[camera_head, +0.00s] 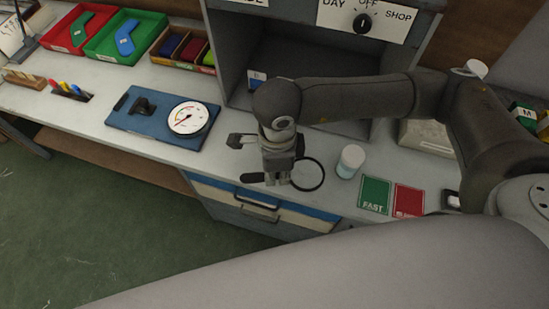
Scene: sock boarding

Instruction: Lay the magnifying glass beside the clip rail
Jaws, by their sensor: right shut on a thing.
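The magnifying glass shows as a thin black ring (323,178) to the right of my right gripper and a dark handle (253,178) to its left. My right gripper (278,181) points down and is shut on it between ring and handle, over the front part of the bench. Its fingers hide the middle of the glass, and I cannot tell how high it is above the bench. A dark strip with coloured pieces (70,91) at the far left may be the clip rail, but I cannot tell for sure. My left gripper is not in view.
A blue board with a gauge (188,118) lies left of my gripper. A capped jar (350,161), a green FAST card (375,194) and a red card (408,199) are right. Red (62,37) and green (104,49) trays stand back left. Bare bench lies between strip and board.

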